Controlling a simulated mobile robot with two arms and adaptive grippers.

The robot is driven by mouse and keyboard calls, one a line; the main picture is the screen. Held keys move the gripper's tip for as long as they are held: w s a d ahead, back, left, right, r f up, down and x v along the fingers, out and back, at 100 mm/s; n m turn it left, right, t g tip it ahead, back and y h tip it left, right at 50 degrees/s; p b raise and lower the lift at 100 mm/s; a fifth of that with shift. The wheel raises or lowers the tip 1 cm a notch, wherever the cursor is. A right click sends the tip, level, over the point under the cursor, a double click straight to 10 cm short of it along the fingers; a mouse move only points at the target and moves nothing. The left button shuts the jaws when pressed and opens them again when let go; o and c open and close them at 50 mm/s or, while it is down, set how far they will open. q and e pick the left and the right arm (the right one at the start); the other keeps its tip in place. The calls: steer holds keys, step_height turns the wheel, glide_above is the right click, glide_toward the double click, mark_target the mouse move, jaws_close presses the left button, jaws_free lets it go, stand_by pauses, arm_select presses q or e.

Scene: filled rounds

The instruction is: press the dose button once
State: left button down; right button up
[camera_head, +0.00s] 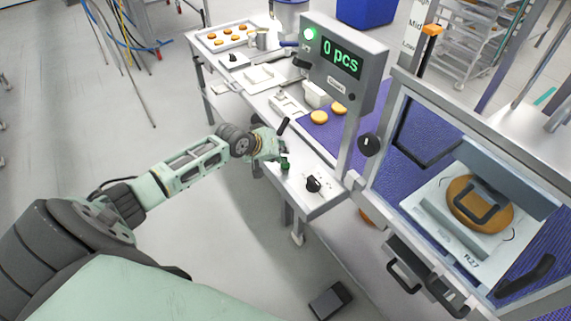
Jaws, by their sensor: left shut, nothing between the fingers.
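A green button (285,167) stands on the light control panel (323,203) at the near end of the long table. I take it for the dose button, but its label is too small to read. My left gripper (280,150) is shut and empty, right beside and above the button. Whether it touches the button cannot be told. A grey display box (374,78) on a post behind reads "0 pcs" in green, with a lit green lamp (310,33). My right gripper is out of view.
A black knob (313,184) sits on the panel near the button. Orange-brown rounds (319,117) lie on a purple belt (306,130) behind it. To the right, a framed machine holds a large round (480,203) on a scale (420,208).

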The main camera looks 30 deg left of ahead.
arm_select(q)
steer(key=shift+f+b, duration=0.35)
steer(key=shift+f, duration=0.3)
stand_by(0.6)
steer(key=shift+r, duration=0.1)
steer(key=shift+r+p, duration=0.95)
steer(key=shift+p, duration=0.15)
step_height(320, 180, up, 3)
steer(key=p, duration=0.3)
step_height(320, 180, up, 2)
stand_by(0.7)
